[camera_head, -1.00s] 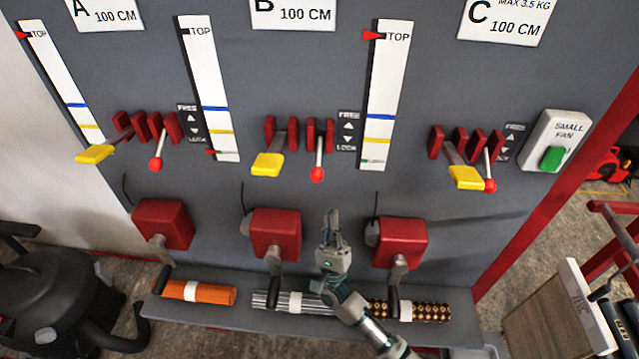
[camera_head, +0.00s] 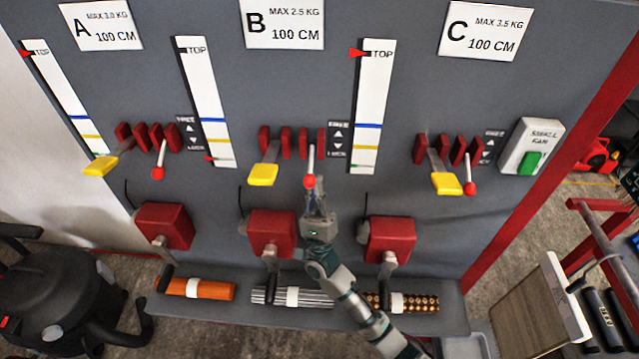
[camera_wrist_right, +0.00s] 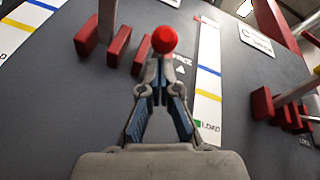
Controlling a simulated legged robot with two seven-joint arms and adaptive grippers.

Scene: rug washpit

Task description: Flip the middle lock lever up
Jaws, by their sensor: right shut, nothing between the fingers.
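The middle lock lever (camera_head: 310,170) is a thin metal rod with a red ball at its lower end, between red brackets under sign B. It hangs down, the ball at the bottom. My right gripper (camera_head: 317,192) is shut and empty, just below the red ball. In the right wrist view, the red ball (camera_wrist_right: 164,40) shows right at the tips of my closed fingers (camera_wrist_right: 157,65). I cannot tell whether they touch. My left gripper is not in view.
A yellow-ended lever (camera_head: 263,174) sits left of the middle lock lever. A FREE/LOCK label (camera_head: 337,139) is to its right. Similar levers stand under A (camera_head: 158,172) and C (camera_head: 469,187). Red winch boxes (camera_head: 271,232) with cranks are below.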

